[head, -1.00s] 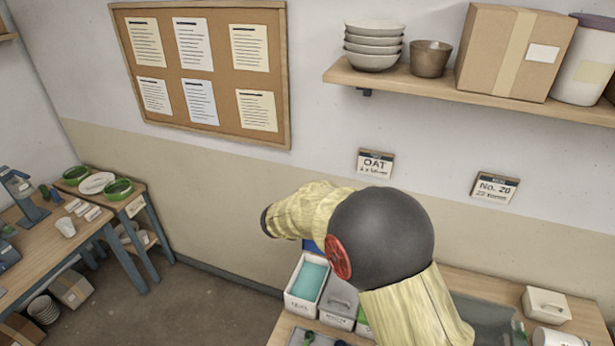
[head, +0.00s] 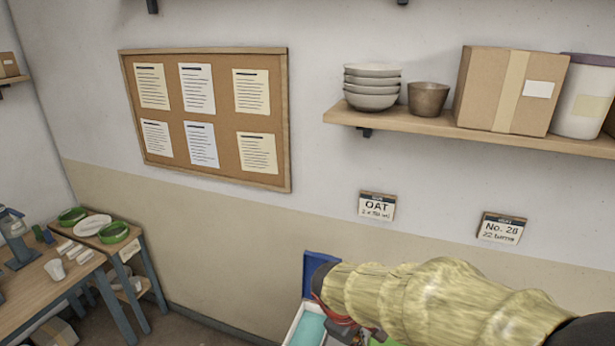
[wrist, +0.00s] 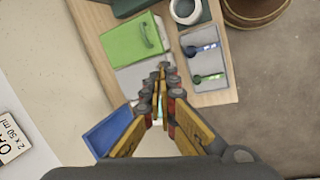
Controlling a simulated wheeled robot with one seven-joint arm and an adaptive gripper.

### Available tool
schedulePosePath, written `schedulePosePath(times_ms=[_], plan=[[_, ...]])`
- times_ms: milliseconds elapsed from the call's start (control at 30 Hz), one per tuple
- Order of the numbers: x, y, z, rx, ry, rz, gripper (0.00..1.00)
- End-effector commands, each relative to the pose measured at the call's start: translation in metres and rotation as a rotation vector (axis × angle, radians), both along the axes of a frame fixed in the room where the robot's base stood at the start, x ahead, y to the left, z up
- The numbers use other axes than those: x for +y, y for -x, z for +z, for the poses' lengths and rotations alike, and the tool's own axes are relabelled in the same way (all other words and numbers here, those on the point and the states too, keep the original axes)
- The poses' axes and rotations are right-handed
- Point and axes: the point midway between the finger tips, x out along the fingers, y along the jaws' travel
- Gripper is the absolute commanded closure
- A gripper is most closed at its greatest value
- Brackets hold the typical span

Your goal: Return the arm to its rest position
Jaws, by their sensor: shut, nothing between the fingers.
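My gripper (wrist: 162,85) shows in the wrist view with its fingers shut together and nothing held. It points down over the wooden worktop (wrist: 97,30), above the lidded buckets. In the head view my sleeved arm reaches in from the lower right, and the fingertips are hidden. A bucket with turquoise contents (head: 309,328) stands at the bottom centre of the head view, just left of my arm. A green lid (wrist: 132,40) with a handle lies close beyond the fingers in the wrist view.
A blue panel (head: 320,270) stands behind the buckets. A grey tray (wrist: 203,60) holds a blue-handled and a green-handled tool. A white round pot (wrist: 187,10) is near it. A shelf (head: 420,122) with bowls and a box is on the wall. A side table (head: 60,285) stands left.

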Motion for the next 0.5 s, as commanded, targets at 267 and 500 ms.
schedulePosePath(times_ms=[267,500], plan=[[-0.028,0.099,0.005,-0.082,-0.27,-0.493,1.0],[-0.04,0.157,0.001,-0.184,-0.463,-0.704,1.0]])
